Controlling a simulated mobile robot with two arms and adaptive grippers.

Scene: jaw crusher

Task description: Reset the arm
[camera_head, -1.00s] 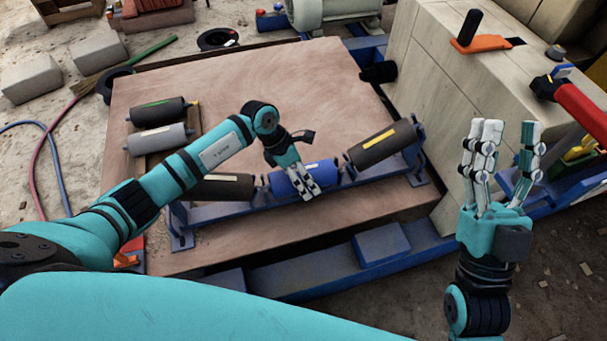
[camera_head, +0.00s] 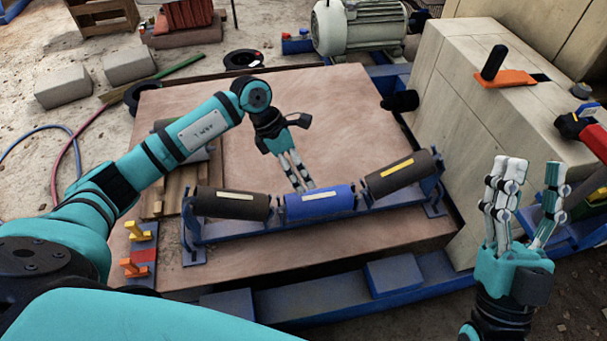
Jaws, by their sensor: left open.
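My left arm comes in from the left and bends down over the wooden board. My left gripper (camera_head: 302,186) is open and empty, with its fingers pointing down just behind the blue roller (camera_head: 320,202). The blue roller lies in the middle of a blue frame (camera_head: 290,225), between a dark roller (camera_head: 232,204) on the left and a tilted dark roller (camera_head: 402,174) on the right. From this view I cannot tell whether the fingertips touch the blue roller. My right gripper (camera_head: 525,175) is at the right edge area, fingers up and spread, holding nothing.
A large pale block (camera_head: 495,110) with an orange-based handle stands at right. A grey motor (camera_head: 360,28) is at the back. Orange and yellow clamps (camera_head: 137,250) lie at front left. Grey bricks (camera_head: 63,86) lie far left.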

